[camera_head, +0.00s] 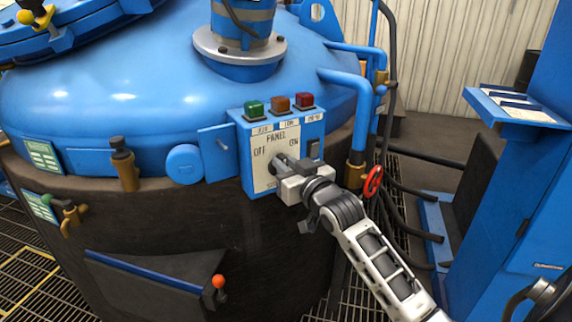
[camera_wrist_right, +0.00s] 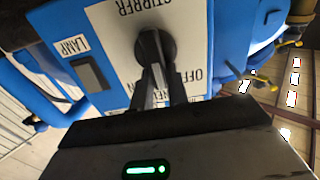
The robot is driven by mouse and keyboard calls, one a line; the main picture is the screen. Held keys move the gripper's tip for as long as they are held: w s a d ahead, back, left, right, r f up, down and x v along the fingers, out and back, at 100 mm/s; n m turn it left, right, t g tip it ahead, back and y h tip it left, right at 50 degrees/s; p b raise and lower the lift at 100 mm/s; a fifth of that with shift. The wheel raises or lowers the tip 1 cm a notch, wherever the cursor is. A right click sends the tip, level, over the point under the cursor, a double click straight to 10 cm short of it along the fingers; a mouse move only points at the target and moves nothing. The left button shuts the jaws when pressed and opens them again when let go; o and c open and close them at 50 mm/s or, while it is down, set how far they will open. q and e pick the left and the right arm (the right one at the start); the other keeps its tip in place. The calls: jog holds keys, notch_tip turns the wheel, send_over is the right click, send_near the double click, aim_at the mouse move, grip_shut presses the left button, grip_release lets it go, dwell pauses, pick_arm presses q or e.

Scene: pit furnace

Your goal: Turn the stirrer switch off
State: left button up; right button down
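The control panel (camera_head: 257,178) is a blue box with a white face on the front of the furnace, lettered OFF on the left and ON on the right. The stirrer switch (camera_wrist_right: 155,46) is a black rotary knob below the upside-down STIRRER lettering in the right wrist view. My right gripper (camera_head: 282,165) reaches the panel from the lower right. In the wrist view its fingers (camera_wrist_right: 160,82) are close together, with their tips at the knob's grip, and look shut on it. They partly hide the knob, so its exact pointing is unclear. My left gripper is not in view.
Green (camera_head: 254,108), amber (camera_head: 279,103) and red (camera_head: 304,101) buttons or lamps top the panel. A dark LAMP rocker (camera_head: 313,149) is at its right. Blue pipes and a red handwheel (camera_head: 373,182) stand close right of my gripper. A blue cabinet (camera_head: 515,215) is farther right.

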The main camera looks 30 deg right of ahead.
pick_arm(q)
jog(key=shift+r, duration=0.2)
jog(key=p, duration=0.2)
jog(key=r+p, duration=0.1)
jog(key=p, duration=0.2)
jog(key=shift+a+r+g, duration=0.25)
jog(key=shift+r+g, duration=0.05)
pick_arm(e)
jog(key=n, duration=0.3)
jog(key=a+n, duration=0.1)
jog(key=n, duration=0.4)
jog(key=shift+a+f+n, duration=0.3)
jog(key=shift+n, duration=0.1)
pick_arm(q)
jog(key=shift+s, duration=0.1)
pick_arm(e)
jog(key=c, duration=1.4)
grip_release()
jog(key=shift+o, duration=0.2)
